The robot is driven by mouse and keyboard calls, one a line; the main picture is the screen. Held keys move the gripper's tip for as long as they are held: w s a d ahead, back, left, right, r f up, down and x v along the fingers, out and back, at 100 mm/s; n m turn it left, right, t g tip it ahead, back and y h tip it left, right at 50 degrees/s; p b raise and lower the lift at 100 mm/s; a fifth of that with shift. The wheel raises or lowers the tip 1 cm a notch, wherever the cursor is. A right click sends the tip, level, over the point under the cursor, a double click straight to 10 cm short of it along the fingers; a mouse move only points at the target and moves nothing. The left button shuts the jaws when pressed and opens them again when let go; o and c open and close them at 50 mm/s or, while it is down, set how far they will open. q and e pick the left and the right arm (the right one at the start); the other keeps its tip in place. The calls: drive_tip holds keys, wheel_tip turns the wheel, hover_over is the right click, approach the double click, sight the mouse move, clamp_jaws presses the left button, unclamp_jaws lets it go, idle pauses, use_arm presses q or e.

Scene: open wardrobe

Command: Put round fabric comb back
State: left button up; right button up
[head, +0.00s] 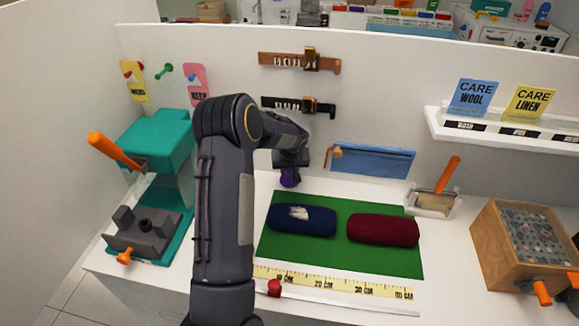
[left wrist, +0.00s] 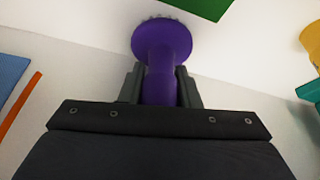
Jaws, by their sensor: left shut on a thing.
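The round fabric comb (left wrist: 160,45) is purple, with a round head and a narrower handle. My left gripper (left wrist: 160,85) is shut on its handle, and small teeth show at the head's far edge in the left wrist view. In the head view the comb (head: 289,177) is by the back wall, just beyond the green mat's (head: 270,250) far left corner. My left gripper (head: 290,160) is above it and partly hidden by my arm. I cannot tell whether the comb touches the table.
A navy roll (head: 302,220) with a pale patch and a maroon roll (head: 383,229) lie on the mat. A teal press (head: 158,140) stands left. A brush in a tray (head: 432,205) and a wooden box (head: 492,250) stand right.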

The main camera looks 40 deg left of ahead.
use_arm(q)
drive_tip(key=shift+f, duration=0.1)
drive_tip(key=o, duration=0.9)
drive_tip(key=shift+o, duration=0.2)
